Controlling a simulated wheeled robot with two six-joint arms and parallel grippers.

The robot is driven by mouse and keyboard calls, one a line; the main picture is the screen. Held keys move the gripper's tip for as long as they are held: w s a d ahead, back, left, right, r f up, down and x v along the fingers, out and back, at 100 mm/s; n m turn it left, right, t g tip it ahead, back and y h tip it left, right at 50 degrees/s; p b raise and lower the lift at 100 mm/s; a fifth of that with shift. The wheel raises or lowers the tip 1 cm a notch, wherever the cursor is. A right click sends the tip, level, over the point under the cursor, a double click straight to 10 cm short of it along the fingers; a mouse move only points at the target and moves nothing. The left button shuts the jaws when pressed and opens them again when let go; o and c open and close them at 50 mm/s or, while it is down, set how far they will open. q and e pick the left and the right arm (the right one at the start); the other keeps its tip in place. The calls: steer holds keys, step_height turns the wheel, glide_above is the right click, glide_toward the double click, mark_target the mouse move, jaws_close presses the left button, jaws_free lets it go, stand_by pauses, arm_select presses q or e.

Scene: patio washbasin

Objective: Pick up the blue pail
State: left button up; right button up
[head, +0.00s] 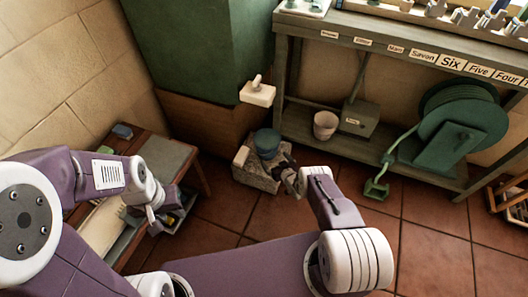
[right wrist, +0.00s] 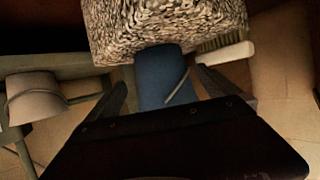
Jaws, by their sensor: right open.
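The blue pail (head: 267,141) stands on a speckled stone block (head: 254,179) on the floor, against the brown base of the green wall. My right gripper (head: 285,172) is at the near side of the pail, partly overlapping it and the block in the head view. In the right wrist view the pail (right wrist: 158,72) shows between the two open fingers (right wrist: 163,92), with a thin pale handle across it. I cannot tell whether either finger touches it. My left gripper (head: 151,222) is far to the left by the wooden bench; its jaws are too small to read.
A white pot (head: 325,124) stands on the lower shelf of the grey table (head: 400,160), right of the pail. A green hose reel (head: 455,125) is further right. A white fixture (head: 258,93) is above the pail. The wooden bench (head: 185,150) is left; tiled floor (head: 430,235) lies open at right.

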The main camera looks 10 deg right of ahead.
mark_target(271, 155)
steer(key=shift+f, duration=0.1)
steer(key=shift+w, duration=0.15)
steer(key=b+x, duration=0.3)
steer(key=b, duration=0.3)
steer(key=shift+w+a+f+b, duration=0.1)
steer(key=shift+f+b, duration=0.15)
steer(key=shift+b, duration=0.1)
steer(key=shift+w+r, duration=0.2)
steer(key=shift+r, duration=0.05)
steer(key=w+f+b, duration=0.1)
steer(key=b, duration=1.1)
steer(key=shift+w+a+f, duration=0.15)
steer(key=shift+w+f, duration=0.2)
steer(key=shift+r+b+x, duration=0.25)
steer(key=shift+b+x, duration=0.95)
steer(key=shift+w, duration=0.4)
steer(key=shift+r, duration=0.2)
